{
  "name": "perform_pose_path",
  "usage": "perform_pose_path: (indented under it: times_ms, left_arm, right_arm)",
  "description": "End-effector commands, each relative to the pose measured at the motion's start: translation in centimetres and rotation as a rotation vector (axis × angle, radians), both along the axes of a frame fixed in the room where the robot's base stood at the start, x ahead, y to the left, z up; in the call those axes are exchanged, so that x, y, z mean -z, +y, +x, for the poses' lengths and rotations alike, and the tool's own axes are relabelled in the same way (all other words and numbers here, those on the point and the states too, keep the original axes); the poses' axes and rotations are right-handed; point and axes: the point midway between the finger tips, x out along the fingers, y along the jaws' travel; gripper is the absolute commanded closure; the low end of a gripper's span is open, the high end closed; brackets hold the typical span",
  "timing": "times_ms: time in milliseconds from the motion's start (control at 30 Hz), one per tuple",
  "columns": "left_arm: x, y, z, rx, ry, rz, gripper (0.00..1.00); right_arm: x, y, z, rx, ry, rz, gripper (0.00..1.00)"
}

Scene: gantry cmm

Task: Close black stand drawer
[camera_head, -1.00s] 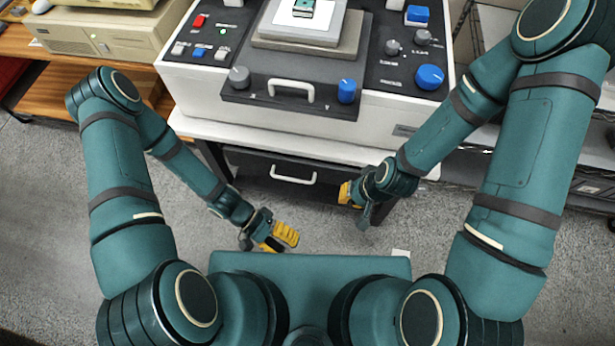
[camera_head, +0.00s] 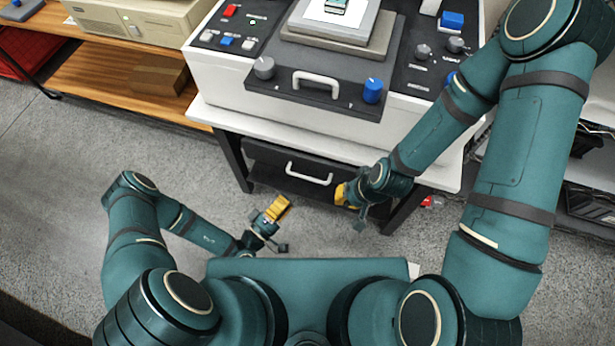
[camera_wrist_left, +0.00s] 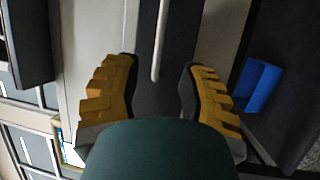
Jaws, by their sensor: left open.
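The black stand (camera_head: 400,212) is under the white machine. Its black drawer (camera_head: 268,157) has a white bar handle (camera_head: 308,174) and sits below the pale top. How far the drawer is out is hard to tell. My left gripper (camera_head: 277,210) is open and empty, in front of and below the handle in the head view. In the left wrist view its yellow fingers (camera_wrist_left: 160,92) are apart, with the white handle (camera_wrist_left: 158,45) ahead between them, apparently untouched. My right gripper (camera_head: 343,193) is at the stand's right front; its fingers are mostly hidden.
The white machine (camera_head: 220,95) stands on top with a second white handle (camera_head: 316,82) and a blue knob (camera_head: 372,90). A wooden shelf (camera_head: 125,80) is at the left. A blue block (camera_wrist_left: 258,85) shows in the left wrist view. Grey floor at the left is clear.

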Motion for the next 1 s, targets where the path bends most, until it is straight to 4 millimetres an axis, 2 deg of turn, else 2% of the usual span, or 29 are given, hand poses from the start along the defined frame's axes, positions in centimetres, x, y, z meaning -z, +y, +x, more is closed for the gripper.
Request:
perform_pose_path:
  times_ms: [300,500,700,967,1000]
  left_arm:
    - [-1.0,-4.1,4.7,0.005,-0.002,0.000,0.59]
    - [-1.5,-5.9,6.7,0.004,-0.002,0.001,0.59]
    - [-1.7,-6.6,7.6,0.003,0.000,0.000,0.59]
    - [-1.8,-6.6,7.6,0.003,0.001,0.000,0.59]
    - [-1.8,-6.6,7.6,0.003,0.000,0.000,0.63]
  right_arm:
    - [1.1,0.0,0.2,0.001,-0.005,-0.001,1.00]
    - [1.6,0.0,0.3,0.002,-0.008,-0.001,1.00]
    - [1.8,0.0,0.4,0.002,-0.009,-0.001,1.00]
    - [1.7,0.0,0.4,0.002,-0.009,-0.001,1.00]
    - [1.7,0.0,0.4,0.002,-0.009,-0.001,1.00]
